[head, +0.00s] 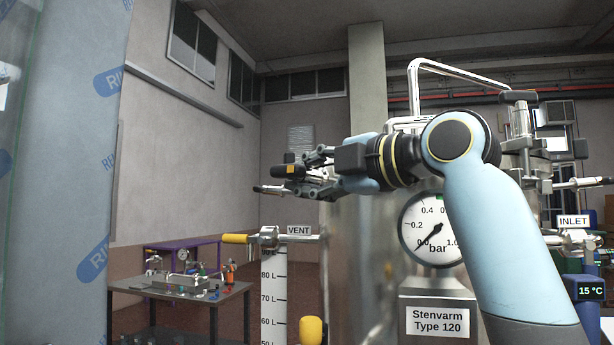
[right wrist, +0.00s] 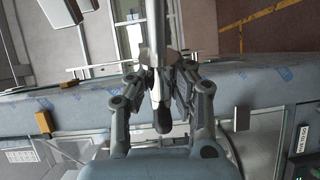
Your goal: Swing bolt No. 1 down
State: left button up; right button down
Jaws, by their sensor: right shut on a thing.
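A swing bolt sticks out to the left at the rim of the steel vessel (head: 345,240) in the head view. Its dark-tipped end (head: 268,189) lies about level; no number is readable on it. My right gripper (head: 290,178) is shut on this bolt, its dark fingers hiding part of the rod. In the right wrist view the bright rod (right wrist: 156,35) runs down between the fingers (right wrist: 161,82) and ends in a dark knob (right wrist: 163,118). A similar bolt (head: 590,184) sticks out at the far right. My left gripper is not in view.
A yellow-handled vent valve (head: 262,238) and a level scale (head: 273,295) are below my gripper. A pressure gauge (head: 431,230) is on the vessel front. A bent steel pipe (head: 450,70) rises behind my arm. A film-wrapped panel (head: 70,150) stands at left.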

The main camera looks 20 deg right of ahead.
aim_at(313, 170)
jog(key=shift+w+r+m+p, duration=0.1)
jog(key=shift+r+m+p, duration=0.45)
jog(key=shift+p, duration=0.2)
jog(key=shift+f, duration=0.15)
jog(key=c, duration=1.1)
grip_release()
jog(key=shift+d, duration=0.1)
jog(key=v, duration=0.6)
jog(key=shift+s+d, duration=0.25)
jog(key=shift+s, duration=0.05)
jog(key=shift+s+d, duration=0.15)
jog(key=shift+s, duration=0.35)
